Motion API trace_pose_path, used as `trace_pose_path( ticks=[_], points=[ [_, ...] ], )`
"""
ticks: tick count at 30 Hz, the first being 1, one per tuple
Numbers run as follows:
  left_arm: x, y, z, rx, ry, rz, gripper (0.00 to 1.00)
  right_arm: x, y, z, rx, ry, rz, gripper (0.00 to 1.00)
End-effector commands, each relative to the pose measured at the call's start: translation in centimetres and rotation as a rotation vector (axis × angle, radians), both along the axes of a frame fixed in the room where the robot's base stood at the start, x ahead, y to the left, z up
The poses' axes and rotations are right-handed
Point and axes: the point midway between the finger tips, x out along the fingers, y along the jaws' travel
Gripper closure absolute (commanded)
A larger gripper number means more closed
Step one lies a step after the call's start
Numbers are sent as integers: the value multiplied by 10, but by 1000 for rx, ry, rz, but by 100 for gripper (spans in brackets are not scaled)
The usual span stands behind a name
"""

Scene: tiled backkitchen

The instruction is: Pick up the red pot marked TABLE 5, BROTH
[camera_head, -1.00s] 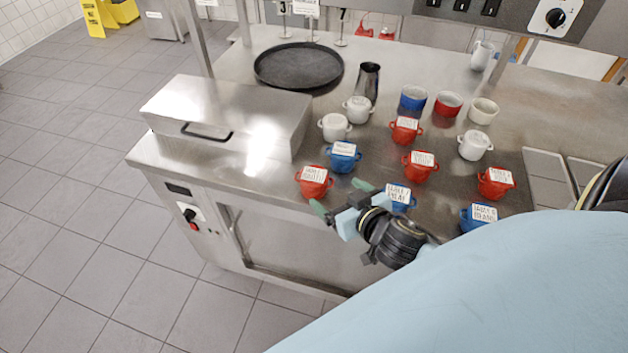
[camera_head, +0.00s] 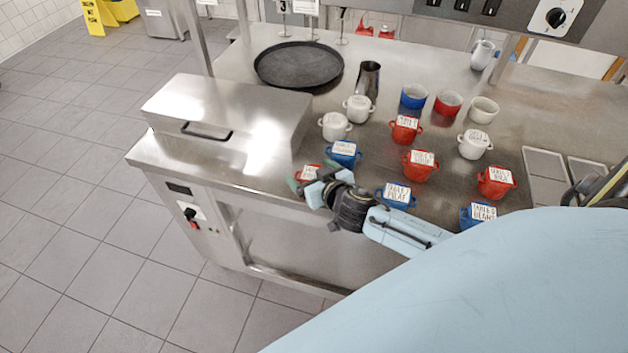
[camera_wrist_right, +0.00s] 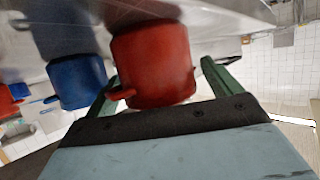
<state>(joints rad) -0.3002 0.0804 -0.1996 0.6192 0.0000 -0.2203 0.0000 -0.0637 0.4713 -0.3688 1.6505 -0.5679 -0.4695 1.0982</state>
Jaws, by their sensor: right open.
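A red lidded pot (camera_head: 305,173) with a white label sits at the front left of the pots on the steel counter. My gripper partly covers it in the head view, and its label is too small to read surely. My right gripper (camera_head: 313,178) is open at this pot, with its green fingertips on either side. In the right wrist view, the red pot (camera_wrist_right: 152,62) stands between the open fingers of the right gripper (camera_wrist_right: 160,72), with a side handle near the left finger. I cannot tell whether the fingers touch it. My left gripper is not in view.
Blue labelled pots (camera_head: 344,154) (camera_head: 397,195) stand close behind and right of the gripper. Other red pots (camera_head: 420,165) (camera_head: 495,182) and white pots (camera_head: 335,126) stand behind. A steel box (camera_head: 225,120) is at left, a black round tray (camera_head: 298,65) at the back.

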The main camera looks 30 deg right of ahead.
Motion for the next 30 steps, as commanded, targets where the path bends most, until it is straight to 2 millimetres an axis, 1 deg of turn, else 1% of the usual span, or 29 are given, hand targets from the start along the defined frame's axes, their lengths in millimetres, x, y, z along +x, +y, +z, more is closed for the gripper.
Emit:
trace_pose_path(
  ticks=[1, 3, 10, 11, 23, 24, 30],
  points=[
    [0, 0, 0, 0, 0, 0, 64, 5, 0, -2, 0, 0, 0, 10],
    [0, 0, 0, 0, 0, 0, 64, 7, 0, -3, 1, 0, 1, 10],
    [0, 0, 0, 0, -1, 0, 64, 8, 0, -4, 1, 0, 1, 10],
    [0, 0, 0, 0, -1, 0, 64, 8, 0, -4, 1, 0, 1, 12],
    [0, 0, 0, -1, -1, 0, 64, 8, 0, -3, 1, 0, 1, 65],
    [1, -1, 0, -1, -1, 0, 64, 8, 0, -3, 1, -2, 1, 67],
    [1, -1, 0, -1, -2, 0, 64, 8, 0, -1, 1, -2, 1, 67]
  ],
)
